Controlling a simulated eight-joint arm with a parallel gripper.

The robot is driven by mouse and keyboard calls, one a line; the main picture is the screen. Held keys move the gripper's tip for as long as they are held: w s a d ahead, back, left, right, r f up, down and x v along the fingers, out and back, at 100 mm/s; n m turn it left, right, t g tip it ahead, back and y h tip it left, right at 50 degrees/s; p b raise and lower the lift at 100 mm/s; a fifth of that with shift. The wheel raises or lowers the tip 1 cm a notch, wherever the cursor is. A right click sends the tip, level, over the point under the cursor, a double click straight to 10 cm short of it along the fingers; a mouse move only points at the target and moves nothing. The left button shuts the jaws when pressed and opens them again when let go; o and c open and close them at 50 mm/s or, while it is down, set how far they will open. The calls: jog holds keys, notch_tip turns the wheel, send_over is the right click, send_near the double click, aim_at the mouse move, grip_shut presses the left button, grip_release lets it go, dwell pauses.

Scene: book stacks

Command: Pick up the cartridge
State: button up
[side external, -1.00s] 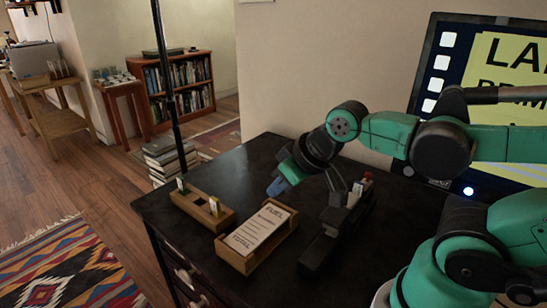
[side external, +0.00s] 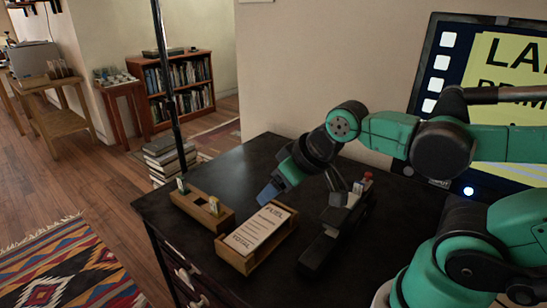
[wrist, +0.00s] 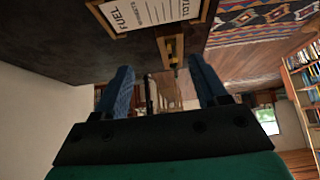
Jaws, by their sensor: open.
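Which item is the cartridge is not certain. A small upright piece with a dark green top (side external: 182,185) and a yellowish one (side external: 214,206) stand in a long wooden holder (side external: 195,207) on the dark desk. Several white, grey and red-topped pieces (side external: 356,190) stand in a black rack (side external: 316,252) to the right. My gripper (side external: 267,194) has blue fingers and hangs above the desk, behind the card tray and between holder and rack. In the wrist view my gripper (wrist: 163,78) has its fingers apart and nothing between them; the wooden holder (wrist: 168,30) shows beyond.
A wooden tray (side external: 240,264) holds a "FUEL" card (side external: 262,228), which the wrist view also shows (wrist: 145,12). A monitor (side external: 425,75) stands at the back right. The desk (side external: 235,165) is bare at the back left. Books are stacked on the floor (side external: 168,155).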

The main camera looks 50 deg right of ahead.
jog(key=d+m+g+h, duration=0.1)
jog(key=d+m+g, duration=0.2)
jog(key=d+m, duration=0.6)
jog(key=m+g+y, duration=0.1)
jog(key=m+g, duration=0.3)
jog(key=m, duration=0.5)
send_near(359, 185)
jog(key=f, duration=0.5)
jog(key=shift+w+d, duration=0.15)
jog(key=shift+d, duration=0.25)
jog(key=shift+f, duration=2.75)
grip_shut()
